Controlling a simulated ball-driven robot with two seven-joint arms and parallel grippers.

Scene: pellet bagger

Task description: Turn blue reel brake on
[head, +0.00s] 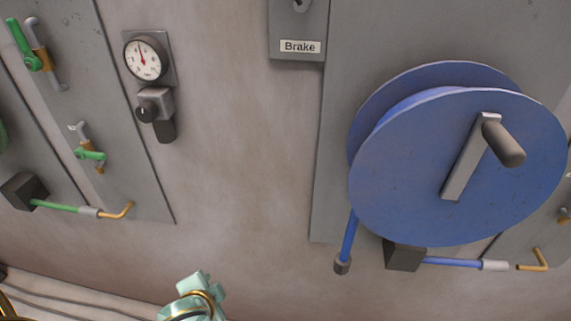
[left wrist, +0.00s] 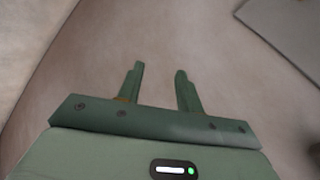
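The blue reel (head: 455,165) with a grey crank handle is mounted on a grey panel at the right of the head view. A grey plate labelled "Brake" (head: 299,46) is up and left of the reel. A round knob or switch (head: 300,4) on that plate is cut off by the top edge, so its setting cannot be told. My left gripper shows in the left wrist view (left wrist: 159,88), open and empty, with bare wall beyond its fingers. A pale green part of my arm (head: 195,292) shows at the bottom of the head view. My right gripper is not in view.
Green valve handles (head: 24,46) and pipes are on the far left panel. A blue hose (head: 450,262) runs below the reel. The wall between is bare.

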